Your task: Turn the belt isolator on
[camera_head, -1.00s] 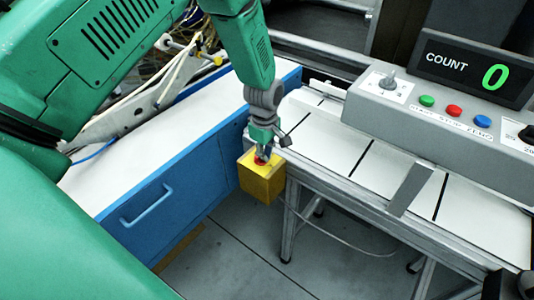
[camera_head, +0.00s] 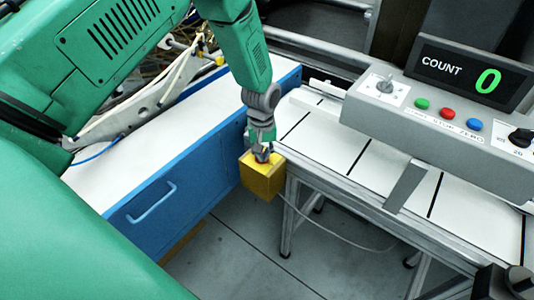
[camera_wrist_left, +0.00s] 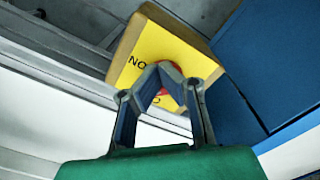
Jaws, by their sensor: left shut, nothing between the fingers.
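A yellow box (camera_head: 263,180), which looks like the belt isolator, sits at the end of the conveyor frame beside the blue cabinet. In the left wrist view the yellow box (camera_wrist_left: 150,50) shows dark lettering, partly hidden, and a red part (camera_wrist_left: 164,90) behind my fingers. My left gripper (camera_head: 262,157) is at the top of the box, shut with nothing between the fingers. In the wrist view the left gripper's fingertips (camera_wrist_left: 159,67) meet in front of the yellow face, over the red part; contact is unclear. The red part's setting cannot be read. My right gripper is not clearly seen.
A grey console (camera_head: 430,115) with a knob (camera_head: 386,85), green, red and blue buttons, and a display (camera_head: 468,70) reading 0 stands behind the white conveyor (camera_head: 340,150). The blue cabinet (camera_head: 150,205) with a white top stands left. Floor (camera_head: 240,260) shows in front.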

